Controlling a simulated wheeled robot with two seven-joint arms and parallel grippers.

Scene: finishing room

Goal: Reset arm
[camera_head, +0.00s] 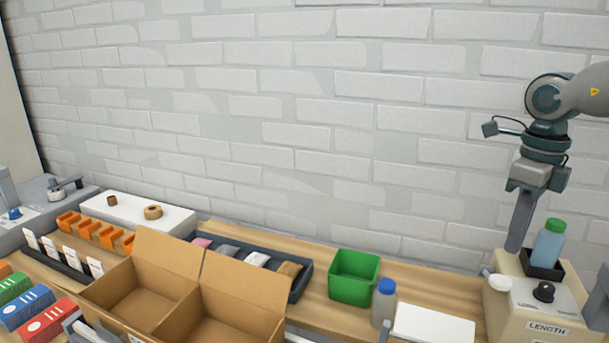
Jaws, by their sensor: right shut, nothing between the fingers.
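My right arm comes in from the right edge, and its right gripper (516,246) points down in front of the brick wall. The fingers are shut together with nothing between them. The fingertips are close to the back left of the beige machine marked LENGTH (540,327); I cannot tell whether they touch it. My left gripper is not in view.
An open cardboard box (205,315) stands at the front left. A green bin (354,278), a blue-capped bottle (384,302) and a white pad (433,325) stand right of it. A green-capped bottle (549,245) sits on the machine. The space before the wall (330,110) is clear.

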